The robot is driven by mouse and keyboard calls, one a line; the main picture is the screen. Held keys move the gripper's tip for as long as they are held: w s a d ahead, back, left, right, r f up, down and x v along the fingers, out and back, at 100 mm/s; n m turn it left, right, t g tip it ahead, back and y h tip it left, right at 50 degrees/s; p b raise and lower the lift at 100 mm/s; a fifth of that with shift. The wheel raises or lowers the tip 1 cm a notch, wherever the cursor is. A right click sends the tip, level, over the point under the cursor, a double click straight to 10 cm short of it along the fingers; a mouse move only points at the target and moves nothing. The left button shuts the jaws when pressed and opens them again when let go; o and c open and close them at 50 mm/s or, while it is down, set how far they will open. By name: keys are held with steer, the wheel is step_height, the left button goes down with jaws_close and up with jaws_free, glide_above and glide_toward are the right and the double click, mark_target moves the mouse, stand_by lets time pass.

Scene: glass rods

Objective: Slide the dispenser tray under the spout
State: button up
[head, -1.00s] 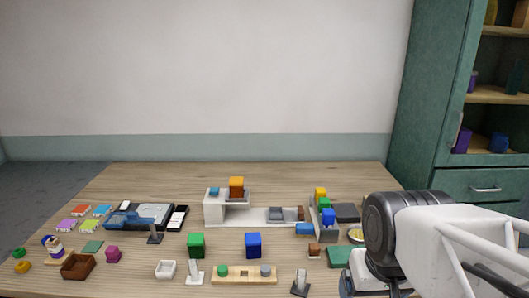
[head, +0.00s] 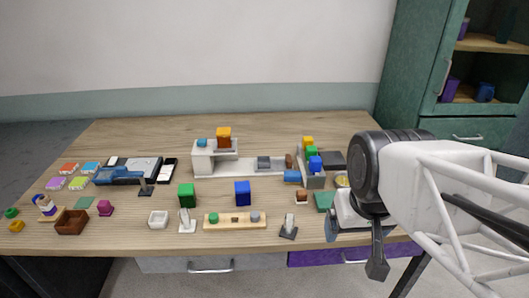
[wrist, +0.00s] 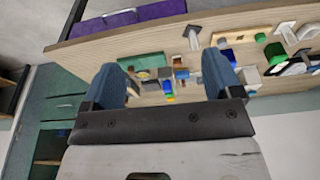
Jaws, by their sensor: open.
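The dispenser stands at the back middle of the table in the head view. It has a white body (head: 203,160) with an arm reaching right, an orange and brown piece (head: 224,137) on top, and a low white base (head: 240,170). A grey tray-like piece (head: 264,163) sits on the base, right of the spout arm, with a brown block (head: 290,160) beside its right side. Which part is the spout opening cannot be told. My gripper (wrist: 163,80) is open and empty in the wrist view, its two blue fingers wide apart. In the head view it is largely hidden by my arm, at the table's front right.
A grey holder with coloured blocks (head: 315,163) stands right of the dispenser, with a blue block (head: 292,176) beside it. Green (head: 187,195) and dark blue (head: 242,192) blocks stand in front. A wooden peg board (head: 235,221) lies nearer the front edge. The back strip is clear.

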steer(key=c, duration=0.5)
steer(key=shift+w+r, duration=0.2)
steer(key=shift+w, duration=0.4)
steer(key=c, duration=0.4)
steer(key=w, duration=0.1)
steer(key=w+m, duration=0.1)
steer(key=w, duration=0.1)
steer(key=shift+w+a+r+m+y, duration=0.25)
steer(key=shift+w+r+m+y, duration=0.05)
steer(key=shift+w+r+m, duration=0.1)
jaws_close()
steer(key=w+a+f+m+g+y, duration=0.2)
steer(key=w+m, duration=0.5)
steer(key=w, duration=1.6)
steer(key=w+f+m, duration=0.3)
steer(key=w+f, duration=0.2)
steer(key=w, duration=0.3)
steer(key=w+f+m+y, duration=0.1)
steer(key=w+f+m, duration=0.2)
steer(key=w, duration=0.5)
steer(key=w+f+m+y, duration=0.1)
steer(key=w+f+m, duration=0.2)
steer(key=w+f, duration=0.3)
steer(key=shift+w+a+f+g, duration=0.3)
steer(key=shift+w+a, duration=0.05)
steer(key=shift+w, duration=0.8)
